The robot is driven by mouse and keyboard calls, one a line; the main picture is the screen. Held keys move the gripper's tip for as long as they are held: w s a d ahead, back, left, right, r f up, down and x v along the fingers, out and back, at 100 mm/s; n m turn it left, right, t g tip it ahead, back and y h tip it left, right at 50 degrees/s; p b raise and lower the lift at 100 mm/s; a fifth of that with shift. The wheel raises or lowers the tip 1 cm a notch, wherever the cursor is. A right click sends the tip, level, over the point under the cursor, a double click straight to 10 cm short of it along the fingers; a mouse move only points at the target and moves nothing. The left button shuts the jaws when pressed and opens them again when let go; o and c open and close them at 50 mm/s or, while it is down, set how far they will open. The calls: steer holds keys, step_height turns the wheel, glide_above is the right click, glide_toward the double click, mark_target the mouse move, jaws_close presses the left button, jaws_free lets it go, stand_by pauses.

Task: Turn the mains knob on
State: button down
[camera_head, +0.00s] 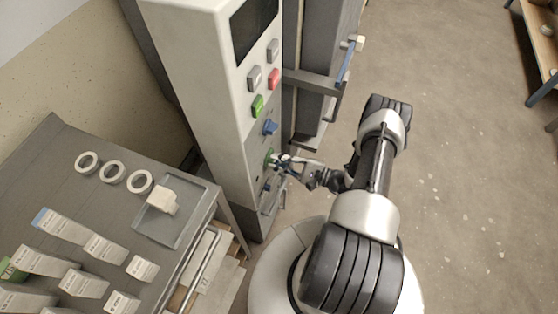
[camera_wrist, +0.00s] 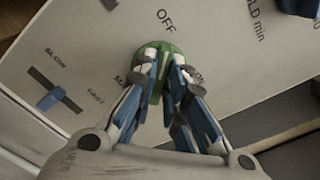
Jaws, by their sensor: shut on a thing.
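The mains knob is green and sits low on the front of the pale control cabinet (camera_head: 205,90). In the head view only a sliver of the knob (camera_head: 267,157) shows beside my gripper (camera_head: 279,161). In the wrist view the knob (camera_wrist: 161,49) is between the fingertips of my gripper (camera_wrist: 160,66), which is shut on it. The word OFF (camera_wrist: 165,20) stands above the knob. A label starting MA and what looks like ON are partly covered by the fingers.
A blue slider (camera_wrist: 50,98) marked SLOW and FAST is left of the knob. A blue knob (camera_head: 270,127) and a green button (camera_head: 257,106) are above. A barred handle (camera_head: 347,62) juts out at right. A grey table (camera_head: 60,165) with white rings and blocks stands left.

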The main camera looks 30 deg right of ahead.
steer(key=shift+f, duration=0.1)
steer(key=shift+w+d+m+b, duration=0.1)
steer(key=shift+m+b, duration=1.5)
steer(key=shift+m, duration=2.8)
steer(key=shift+w+d+m+b, duration=0.1)
steer(key=shift+m+b, duration=1.45)
steer(key=shift+m, duration=2.85)
steer(key=shift+s, duration=0.1)
steer(key=c, duration=1.6)
jaws_free()
steer(key=shift+c, duration=0.2)
